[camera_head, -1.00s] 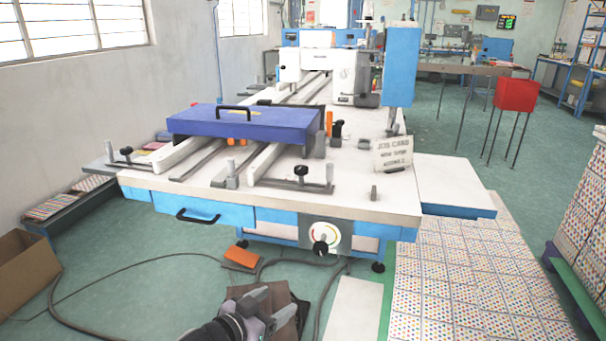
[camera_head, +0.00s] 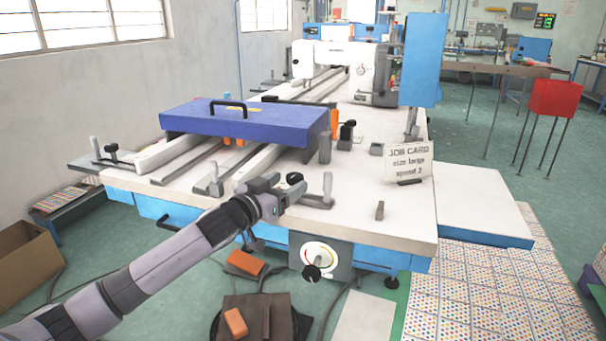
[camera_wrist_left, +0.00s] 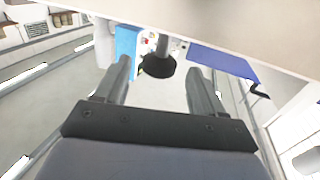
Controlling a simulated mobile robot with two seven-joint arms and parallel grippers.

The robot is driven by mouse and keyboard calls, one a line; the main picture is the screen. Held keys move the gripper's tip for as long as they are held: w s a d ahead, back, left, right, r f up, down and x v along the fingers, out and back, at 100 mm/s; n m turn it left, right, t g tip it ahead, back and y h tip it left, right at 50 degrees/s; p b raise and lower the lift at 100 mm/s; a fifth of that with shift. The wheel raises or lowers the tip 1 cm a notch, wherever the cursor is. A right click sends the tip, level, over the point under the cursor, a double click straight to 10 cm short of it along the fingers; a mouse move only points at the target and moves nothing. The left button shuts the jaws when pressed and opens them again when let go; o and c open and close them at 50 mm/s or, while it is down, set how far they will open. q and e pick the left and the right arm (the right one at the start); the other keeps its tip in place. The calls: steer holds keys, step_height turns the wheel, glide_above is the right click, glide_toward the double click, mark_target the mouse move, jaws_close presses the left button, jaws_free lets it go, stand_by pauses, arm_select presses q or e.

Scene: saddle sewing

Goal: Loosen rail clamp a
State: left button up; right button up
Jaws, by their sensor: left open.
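A rail clamp with a black knob (camera_head: 294,178) and a grey upright lever (camera_head: 327,186) sits at the table's front edge; no label shows which clamp is a. My left gripper (camera_head: 286,190) is at this clamp, close to the knob. In the left wrist view, the open left gripper (camera_wrist_left: 159,70) has one finger on each side of the black knob (camera_wrist_left: 158,66), with gaps visible on both sides. Another clamp (camera_head: 105,152), with a black knob and grey lever, stands at the table's left corner. My right gripper is not in view.
A blue cover with a handle (camera_head: 245,125) lies across the white rails behind the clamp. A job card (camera_head: 408,162) stands to the right. A dial (camera_head: 320,256) is on the front panel below.

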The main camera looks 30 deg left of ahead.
mark_target(300, 175)
arm_select(q)
steer(key=shift+w+d, duration=0.2)
steer(key=shift+w, duration=2.75)
steer(key=c, duration=1)
